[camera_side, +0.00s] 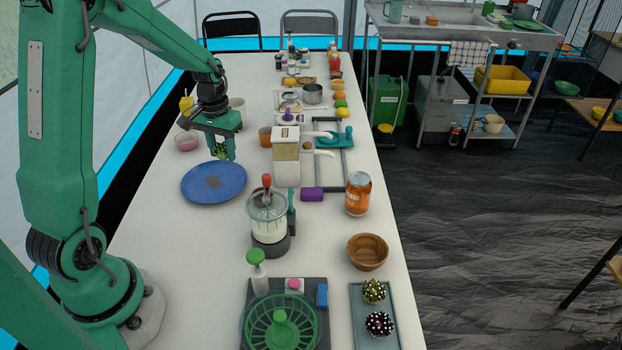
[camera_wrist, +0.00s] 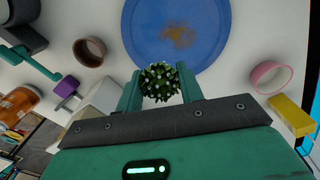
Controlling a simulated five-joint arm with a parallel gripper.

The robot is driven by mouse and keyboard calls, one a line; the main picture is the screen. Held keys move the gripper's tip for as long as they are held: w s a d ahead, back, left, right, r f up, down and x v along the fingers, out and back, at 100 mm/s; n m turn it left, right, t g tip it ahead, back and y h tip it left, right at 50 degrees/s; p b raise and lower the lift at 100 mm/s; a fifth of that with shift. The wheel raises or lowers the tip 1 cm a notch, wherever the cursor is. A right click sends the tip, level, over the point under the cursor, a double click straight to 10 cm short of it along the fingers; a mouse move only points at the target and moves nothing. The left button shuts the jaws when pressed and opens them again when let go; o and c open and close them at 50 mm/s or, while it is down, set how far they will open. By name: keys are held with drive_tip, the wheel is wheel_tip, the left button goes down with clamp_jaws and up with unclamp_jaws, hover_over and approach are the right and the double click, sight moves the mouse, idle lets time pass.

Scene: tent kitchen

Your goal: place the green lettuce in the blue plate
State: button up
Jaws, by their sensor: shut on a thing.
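The green lettuce (camera_wrist: 160,82) is a small spiky green rosette with pale tips, held between the two fingers of my gripper (camera_wrist: 160,92) in the wrist view. In the wrist view the plate (camera_wrist: 215,45) is just beyond the fingertips and the lettuce.
A pink bowl (camera_side: 187,141) stands beyond the plate. A brown cup (camera_side: 265,136) and a white dispenser (camera_side: 286,165) stand to its right. A glass blender (camera_side: 268,215) stands nearer, right of the plate. Two spiky rosettes sit on a grey tray (camera_side: 358,328) in front.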

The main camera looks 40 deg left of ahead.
hover_over(218, 173)
wheel_tip(218, 173, down, 3)
drive_tip(key=shift+a+f, duration=0.1)
drive_tip(key=shift+f, duration=1.95)
drive_tip(key=shift+f, duration=0.15)
drive_tip(key=o, duration=1)
wheel_tip(218, 173, up, 12)
drive_tip(key=shift+r, duration=0.2)
